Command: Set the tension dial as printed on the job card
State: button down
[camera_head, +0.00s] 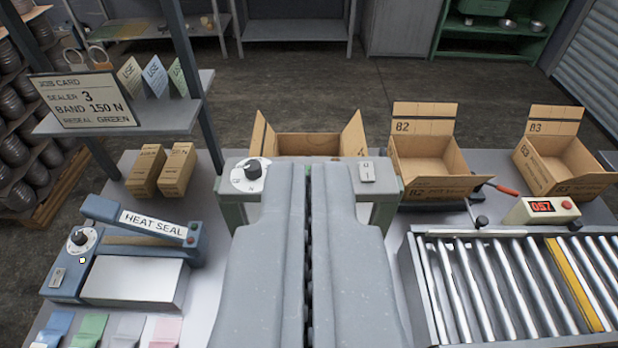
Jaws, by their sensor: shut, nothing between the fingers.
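The job card (88,100) stands on the grey shelf at upper left and reads "SEALER 3, BAND 150 N, RESEAL GREEN". A white dial with a black knob (250,172) sits on the left end of a grey-green machine's crossbar (235,190); its scale is too small to read. A second dial (81,238) is on the blue heat sealer (65,265) at left, labelled "HEAT SEAL". My gripper (308,172) is shut and empty, its fingers filling the lower middle. In the picture its tips lie right of the crossbar dial and hide the crossbar's middle.
A rocker switch (366,172) is on the crossbar's right end. Open cartons, including B2 (428,165) and B3 (562,160), stand behind. A roller conveyor (505,285) and a red display reading 057 (541,207) are at right. Two small boxes (162,170) stand left of the machine.

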aim_at(253, 170)
jog(key=k, duration=0.4)
jog(key=u, duration=0.65)
jog(key=i, duration=1.1)
jog(key=z, duration=0.65)
